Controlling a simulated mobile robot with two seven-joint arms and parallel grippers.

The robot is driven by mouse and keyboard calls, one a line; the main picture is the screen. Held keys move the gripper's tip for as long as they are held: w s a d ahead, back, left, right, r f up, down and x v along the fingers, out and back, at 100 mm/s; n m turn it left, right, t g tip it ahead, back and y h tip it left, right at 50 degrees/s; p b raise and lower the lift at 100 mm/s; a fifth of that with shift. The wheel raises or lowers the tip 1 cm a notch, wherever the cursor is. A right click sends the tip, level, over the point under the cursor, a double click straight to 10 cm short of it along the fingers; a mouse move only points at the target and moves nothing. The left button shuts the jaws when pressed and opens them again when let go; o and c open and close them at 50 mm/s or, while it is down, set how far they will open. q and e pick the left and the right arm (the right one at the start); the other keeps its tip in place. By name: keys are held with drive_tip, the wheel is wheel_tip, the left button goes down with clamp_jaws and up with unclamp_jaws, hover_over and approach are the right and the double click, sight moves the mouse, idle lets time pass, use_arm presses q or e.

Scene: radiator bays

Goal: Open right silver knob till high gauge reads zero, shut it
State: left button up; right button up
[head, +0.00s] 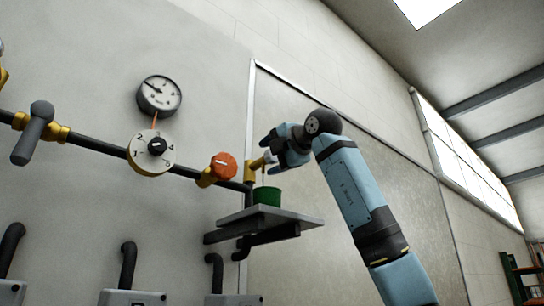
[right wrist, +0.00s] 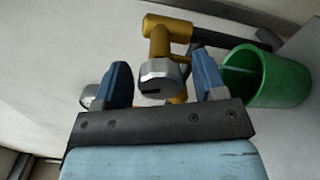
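The silver knob (right wrist: 160,78), with a dark slot in its face, sits on a brass fitting (right wrist: 163,32) in the right wrist view. My right gripper (right wrist: 162,74) is open, with one blue finger on each side of the knob and visible gaps between. In the head view, my right gripper (head: 272,150) is at the brass fitting (head: 252,170) at the pipe's right end and hides the knob. The high round gauge (head: 159,95) is on the wall; its needle points up and left, its numbers too small to read. My left gripper is out of view.
A green cup (head: 267,196) stands on a grey shelf (head: 290,217) below the fitting, close to my right finger in the wrist view. An orange knob (head: 223,166), a numbered dial (head: 140,160) and a grey lever (head: 34,132) line the dark pipe leftward.

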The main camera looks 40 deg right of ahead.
drive_tip(key=shift+s, duration=0.1)
drive_tip(key=shift+s, duration=0.35)
use_arm(q)
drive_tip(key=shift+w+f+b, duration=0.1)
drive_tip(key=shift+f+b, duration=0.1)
drive_tip(key=shift+b, duration=0.5)
use_arm(e)
drive_tip(key=s+d, duration=0.1)
drive_tip(key=s, duration=1.2)
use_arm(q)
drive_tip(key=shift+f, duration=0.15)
use_arm(e)
drive_tip(key=shift+w, duration=0.1)
